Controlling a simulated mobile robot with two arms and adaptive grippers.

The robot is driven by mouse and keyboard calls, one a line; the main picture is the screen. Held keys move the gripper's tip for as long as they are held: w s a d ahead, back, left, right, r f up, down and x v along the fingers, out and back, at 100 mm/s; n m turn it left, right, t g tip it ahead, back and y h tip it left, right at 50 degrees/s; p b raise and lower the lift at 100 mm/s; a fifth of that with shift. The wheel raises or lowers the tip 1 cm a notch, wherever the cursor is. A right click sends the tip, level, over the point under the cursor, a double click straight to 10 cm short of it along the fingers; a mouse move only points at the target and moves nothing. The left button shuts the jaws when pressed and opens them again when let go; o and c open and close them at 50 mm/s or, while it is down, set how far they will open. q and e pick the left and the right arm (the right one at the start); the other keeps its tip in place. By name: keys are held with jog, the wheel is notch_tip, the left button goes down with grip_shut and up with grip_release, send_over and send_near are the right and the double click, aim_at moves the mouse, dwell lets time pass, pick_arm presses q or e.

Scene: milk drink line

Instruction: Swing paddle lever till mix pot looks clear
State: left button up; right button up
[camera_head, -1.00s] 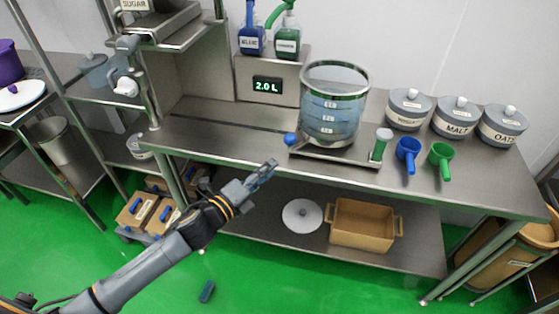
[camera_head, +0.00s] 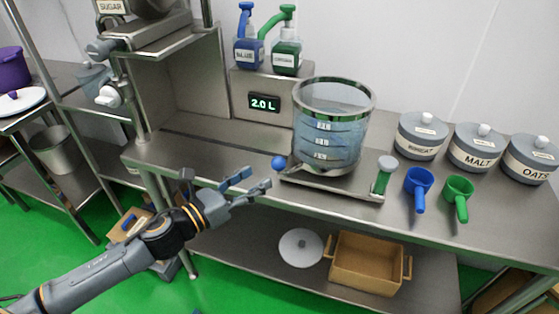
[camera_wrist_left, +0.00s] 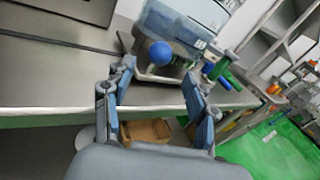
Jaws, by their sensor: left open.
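The clear mix pot (camera_head: 331,128) stands on a steel base on the counter, with bluish liquid and level marks showing. A blue ball knob (camera_head: 278,163), likely the paddle lever's end, sticks out at the base's left. It also shows in the left wrist view (camera_wrist_left: 160,53), ahead of and between the fingers. A green handle with a grey cap (camera_head: 384,174) stands at the base's right. My left gripper (camera_head: 255,183) is open and empty, in front of the counter edge, just below and left of the blue knob, apart from it. My right gripper is not in view.
A 2.0 L display (camera_head: 264,103) and blue (camera_head: 249,52) and green (camera_head: 287,56) pump bottles stand behind. Blue (camera_head: 418,187) and green (camera_head: 458,195) scoops and labelled canisters (camera_head: 475,148) are right. The counter left of the pot is clear.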

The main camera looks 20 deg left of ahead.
aim_at(273, 168)
pick_arm(q)
jog(key=p+x, duration=0.1)
jog(key=x, duration=0.3)
jog(key=shift+w+r, duration=0.15)
jog(key=shift+r, duration=0.05)
jog(key=x, duration=0.3)
jog(key=shift+w+d+f+p, duration=0.15)
jog(key=shift+f+p, duration=0.05)
jog(key=shift+p, duration=0.1)
jog(key=shift+w+d, duration=0.25)
jog(key=shift+w, duration=0.15)
grip_shut()
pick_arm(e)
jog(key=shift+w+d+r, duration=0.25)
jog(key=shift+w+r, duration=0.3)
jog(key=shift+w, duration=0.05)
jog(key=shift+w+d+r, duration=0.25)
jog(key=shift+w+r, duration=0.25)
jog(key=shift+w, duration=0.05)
